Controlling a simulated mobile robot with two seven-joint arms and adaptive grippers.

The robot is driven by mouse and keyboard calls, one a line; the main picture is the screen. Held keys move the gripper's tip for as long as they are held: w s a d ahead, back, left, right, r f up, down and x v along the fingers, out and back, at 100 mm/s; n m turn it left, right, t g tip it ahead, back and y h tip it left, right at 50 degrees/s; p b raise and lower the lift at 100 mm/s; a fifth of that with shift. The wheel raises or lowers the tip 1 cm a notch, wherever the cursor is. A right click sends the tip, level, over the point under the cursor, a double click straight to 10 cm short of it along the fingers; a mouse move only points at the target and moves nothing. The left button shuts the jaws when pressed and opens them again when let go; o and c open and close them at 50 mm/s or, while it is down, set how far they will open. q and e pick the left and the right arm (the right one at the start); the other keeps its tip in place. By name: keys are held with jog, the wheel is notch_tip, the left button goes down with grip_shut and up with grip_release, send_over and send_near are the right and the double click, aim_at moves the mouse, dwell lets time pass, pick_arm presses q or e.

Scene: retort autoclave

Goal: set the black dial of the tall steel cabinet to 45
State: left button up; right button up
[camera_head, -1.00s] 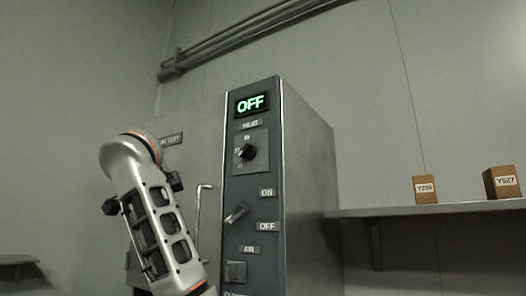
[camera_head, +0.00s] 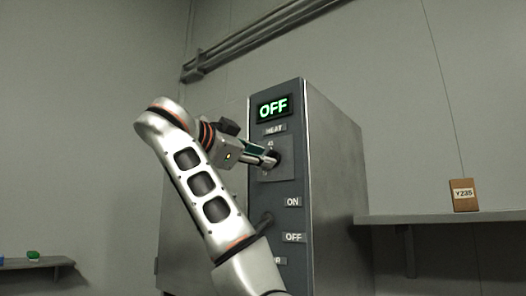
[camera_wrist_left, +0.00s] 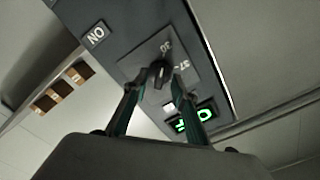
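The tall steel cabinet (camera_head: 335,185) stands at the centre of the head view, with a dark front panel and a green display (camera_head: 273,107) reading OFF. The black dial (camera_head: 276,155) sits on a grey plate under the HEAT label, partly hidden by my left gripper (camera_head: 267,158). In the left wrist view the dial (camera_wrist_left: 157,74) shows between and just beyond the two fingertips of my left gripper (camera_wrist_left: 156,86). The fingers are apart, with visible gaps beside the dial. Numbers 30 and 37 show on its plate. My right gripper is out of view.
A lever (camera_head: 264,222) sits below the dial between ON and OFF labels. A wall shelf (camera_head: 450,216) at the right holds a brown box (camera_head: 464,194) marked Y235. A small shelf (camera_head: 35,264) at the lower left holds green items.

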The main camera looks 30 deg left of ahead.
pick_arm(q)
jog(key=shift+w, duration=0.6)
grip_shut()
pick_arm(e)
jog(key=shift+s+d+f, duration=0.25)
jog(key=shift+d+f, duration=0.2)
